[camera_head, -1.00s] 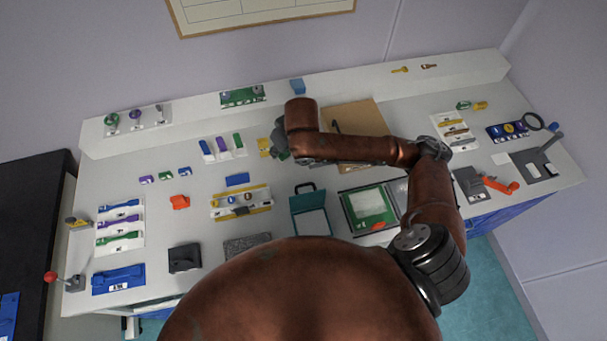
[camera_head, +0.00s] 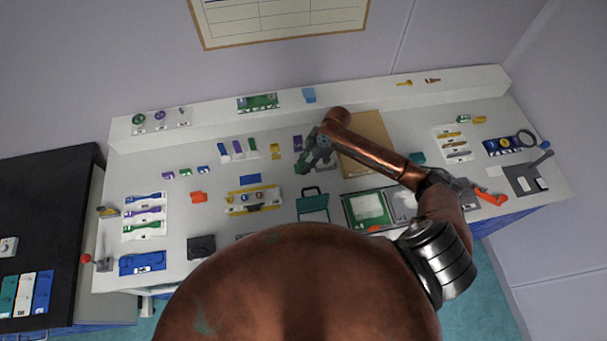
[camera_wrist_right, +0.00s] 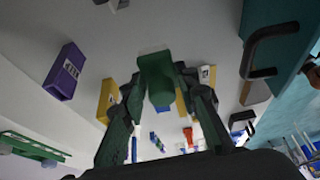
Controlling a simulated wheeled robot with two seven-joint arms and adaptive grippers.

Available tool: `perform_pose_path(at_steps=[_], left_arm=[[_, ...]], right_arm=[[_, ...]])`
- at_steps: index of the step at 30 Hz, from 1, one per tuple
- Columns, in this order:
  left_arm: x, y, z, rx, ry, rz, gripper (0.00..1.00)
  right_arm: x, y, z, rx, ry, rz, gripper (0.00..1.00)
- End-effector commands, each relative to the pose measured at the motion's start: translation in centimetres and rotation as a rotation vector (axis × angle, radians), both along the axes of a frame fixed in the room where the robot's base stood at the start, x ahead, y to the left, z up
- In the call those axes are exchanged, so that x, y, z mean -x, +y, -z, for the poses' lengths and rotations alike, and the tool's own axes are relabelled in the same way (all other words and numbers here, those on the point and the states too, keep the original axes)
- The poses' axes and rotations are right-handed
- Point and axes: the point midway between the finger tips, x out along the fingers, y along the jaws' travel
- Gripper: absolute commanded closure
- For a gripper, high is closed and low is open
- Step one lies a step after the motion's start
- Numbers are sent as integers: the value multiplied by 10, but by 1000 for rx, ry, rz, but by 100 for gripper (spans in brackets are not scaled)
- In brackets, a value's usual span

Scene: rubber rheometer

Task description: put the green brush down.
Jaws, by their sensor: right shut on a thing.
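My right gripper (camera_head: 312,155) is over the bench, left of the brown board and behind the teal case. In the right wrist view the gripper (camera_wrist_right: 165,88) is shut on the green brush (camera_wrist_right: 157,75); a dark green block-like part of it shows between the fingertips. The rest of the brush is hidden by the fingers. In the head view I cannot clearly separate the brush from the dark fingers. I cannot tell whether the brush touches the bench. My left gripper is not in view.
A purple block (camera_head: 298,143) and a yellow block (camera_head: 275,151) stand left of the gripper. The teal case (camera_head: 312,204) is in front, the brown board (camera_head: 367,135) to the right. Bare bench (camera_head: 222,175) lies further left.

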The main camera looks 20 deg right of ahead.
Motion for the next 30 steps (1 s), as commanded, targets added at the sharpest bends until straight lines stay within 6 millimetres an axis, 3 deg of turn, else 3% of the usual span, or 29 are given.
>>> perform_pose_path(at_steps=[3,15,28,29,30], left_arm=[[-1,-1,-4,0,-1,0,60],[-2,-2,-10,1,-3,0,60],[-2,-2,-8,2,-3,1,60],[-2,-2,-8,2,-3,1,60],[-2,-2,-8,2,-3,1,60]], right_arm=[[0,1,21,-1,2,2,91],[0,0,68,0,0,2,91],[0,0,76,1,-2,1,91],[0,0,77,2,-1,1,71],[0,0,76,1,-2,1,68]])
